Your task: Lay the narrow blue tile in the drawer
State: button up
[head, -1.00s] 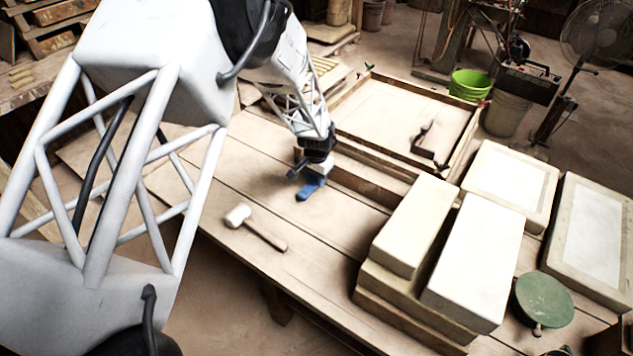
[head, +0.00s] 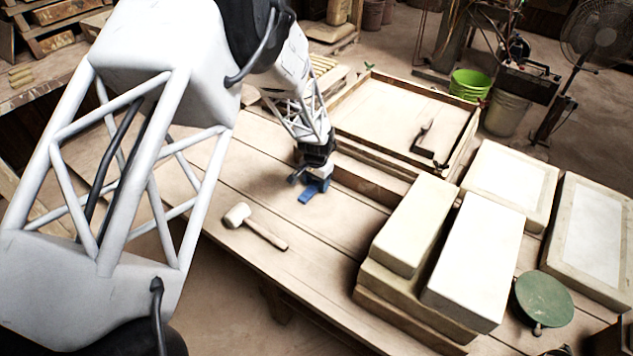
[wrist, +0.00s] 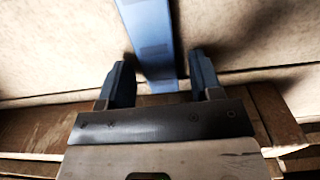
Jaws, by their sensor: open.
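The narrow blue tile (head: 306,195) lies on the wooden table under my gripper (head: 314,184). In the wrist view the tile (wrist: 148,30) is a long blue strip running from the top edge to between my fingers. My gripper (wrist: 160,68) is open, with one finger on each side of the tile's near end and a visible gap to each. I cannot tell how high the fingertips are above the table.
A mallet (head: 255,228) lies left of the tile on the table. A large shallow wooden frame (head: 395,105) stands behind and to the right. Pale blocks (head: 415,225) are stacked at the right. The table between the mallet and the blocks is clear.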

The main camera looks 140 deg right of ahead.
notch_tip(320, 180, up, 12)
jog(key=shift+r, duration=0.15)
dwell(0.7)
jog(key=shift+o, duration=0.5)
jog(key=g, duration=0.1)
send_over(311, 189)
jog(key=shift+w+f, duration=0.15)
jog(key=shift+f, duration=2.05)
jog(key=shift+f, duration=1.3)
